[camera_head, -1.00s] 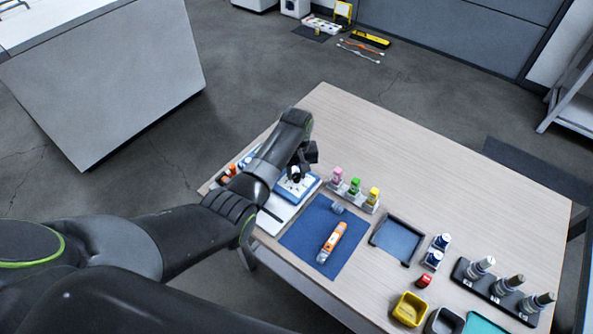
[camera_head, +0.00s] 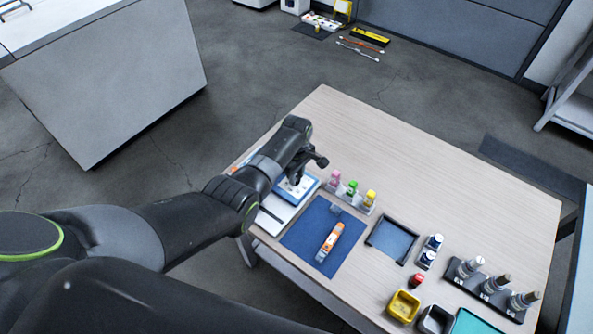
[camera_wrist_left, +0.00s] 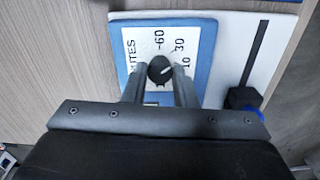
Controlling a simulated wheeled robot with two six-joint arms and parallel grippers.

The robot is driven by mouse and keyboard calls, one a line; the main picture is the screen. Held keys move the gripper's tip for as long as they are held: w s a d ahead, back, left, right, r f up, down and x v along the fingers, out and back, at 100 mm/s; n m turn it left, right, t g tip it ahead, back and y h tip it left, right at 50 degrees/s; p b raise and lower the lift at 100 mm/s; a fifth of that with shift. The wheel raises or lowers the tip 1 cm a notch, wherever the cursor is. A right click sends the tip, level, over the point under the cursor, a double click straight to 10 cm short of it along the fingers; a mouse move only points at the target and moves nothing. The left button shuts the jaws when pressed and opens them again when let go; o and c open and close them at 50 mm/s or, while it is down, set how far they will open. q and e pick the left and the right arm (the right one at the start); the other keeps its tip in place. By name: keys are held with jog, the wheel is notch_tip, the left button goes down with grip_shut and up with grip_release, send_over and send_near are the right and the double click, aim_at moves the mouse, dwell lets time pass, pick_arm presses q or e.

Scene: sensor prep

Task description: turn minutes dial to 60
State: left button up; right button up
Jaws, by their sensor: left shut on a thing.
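The minutes dial is a black round knob (camera_wrist_left: 160,70) with a white pointer line, on a white panel with a blue border (camera_wrist_left: 124,58). The panel is printed with 60, 30, 10 and a partly hidden MINUTES. The pointer line leans to the right in the left wrist view, toward the 30 and 10 side. My left gripper (camera_wrist_left: 160,80) is shut on the knob, one finger on each side. In the head view my left gripper (camera_head: 300,172) reaches down to the panel (camera_head: 308,183) and hides the knob. My right gripper is not in view.
On the table (camera_head: 430,160) a rack of colored-capped vials (camera_head: 352,193) stands close to the panel's right. A blue mat (camera_head: 300,235) with an orange-and-grey tool (camera_head: 330,242) lies in front. A tray (camera_head: 392,240) and bottles are farther right. The table's back is clear.

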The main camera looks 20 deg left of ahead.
pick_arm(q)
jog(key=n+p, duration=0.1)
jog(key=n, duration=0.4)
jog(key=shift+r+n, duration=0.1)
jog(key=shift+n, duration=0.2)
jog(key=shift+w+n+p, duration=0.1)
jog(key=shift+n+p, duration=0.5)
jog(key=shift+n, duration=1.6)
jog(key=o, duration=1)
jog(key=shift+r, duration=0.35)
notch_tip(320, 180, up, 7)
jog(key=p, duration=0.2)
notch_tip(320, 180, up, 10)
jog(key=f, duration=0.1)
send_over(297, 178)
jog(key=shift+a+r, duration=0.15)
jog(key=shift+r, duration=0.1)
